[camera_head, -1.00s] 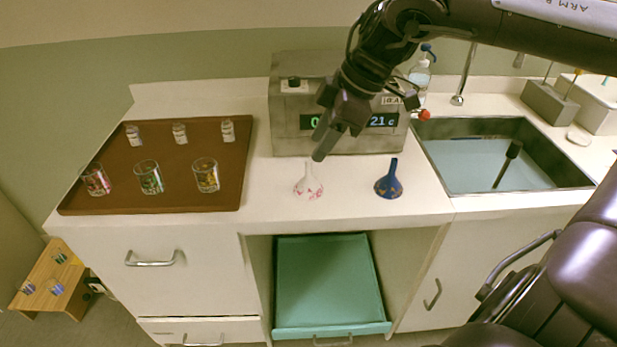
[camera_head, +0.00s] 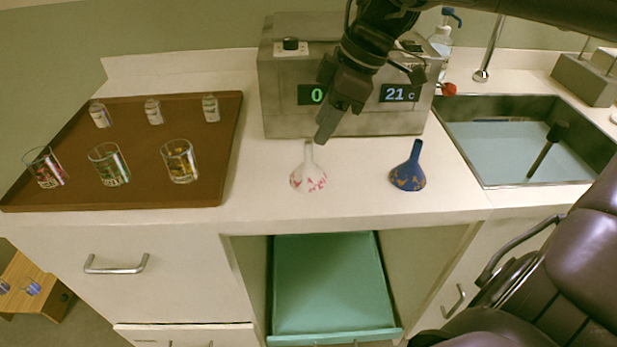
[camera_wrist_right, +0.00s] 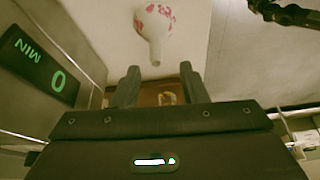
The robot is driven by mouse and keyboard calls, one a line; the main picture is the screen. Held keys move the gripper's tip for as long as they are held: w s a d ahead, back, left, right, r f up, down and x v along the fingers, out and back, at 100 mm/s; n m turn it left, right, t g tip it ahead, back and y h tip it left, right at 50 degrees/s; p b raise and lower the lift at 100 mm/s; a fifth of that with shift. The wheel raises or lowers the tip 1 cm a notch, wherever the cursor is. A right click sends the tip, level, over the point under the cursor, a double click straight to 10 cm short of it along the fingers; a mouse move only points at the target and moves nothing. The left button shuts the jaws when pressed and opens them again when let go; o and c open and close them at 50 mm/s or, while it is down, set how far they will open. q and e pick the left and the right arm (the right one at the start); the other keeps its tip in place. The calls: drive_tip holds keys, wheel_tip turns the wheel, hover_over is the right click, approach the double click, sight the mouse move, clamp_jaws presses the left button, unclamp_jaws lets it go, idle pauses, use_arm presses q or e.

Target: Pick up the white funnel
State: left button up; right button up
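The white funnel (camera_head: 308,172) with pink-red marks stands on the counter, wide end down and stem up, in front of the grey box. It also shows in the right wrist view (camera_wrist_right: 154,30), just beyond the fingertips. My right gripper (camera_head: 325,135) is above and just right of the funnel's stem in the head view. In the right wrist view its two fingers (camera_wrist_right: 158,75) are apart, with nothing between them, and the funnel's stem end is near the gap. My left gripper is not in view.
A blue funnel (camera_head: 408,170) stands to the right. The grey box (camera_head: 280,95) with digital displays is close behind my right gripper. A brown tray (camera_head: 120,198) with several glasses and bottles lies left; a sink (camera_head: 500,150) is right. Counter between the funnels is clear.

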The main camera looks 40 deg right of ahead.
sight(311, 142)
drive_tip(key=x, duration=0.7)
drive_tip(key=shift+w+r, duration=0.1)
drive_tip(key=shift+w, duration=0.3)
drive_tip(key=shift+d, duration=0.1)
drive_tip(key=shift+c, duration=0.5)
clamp_jaws()
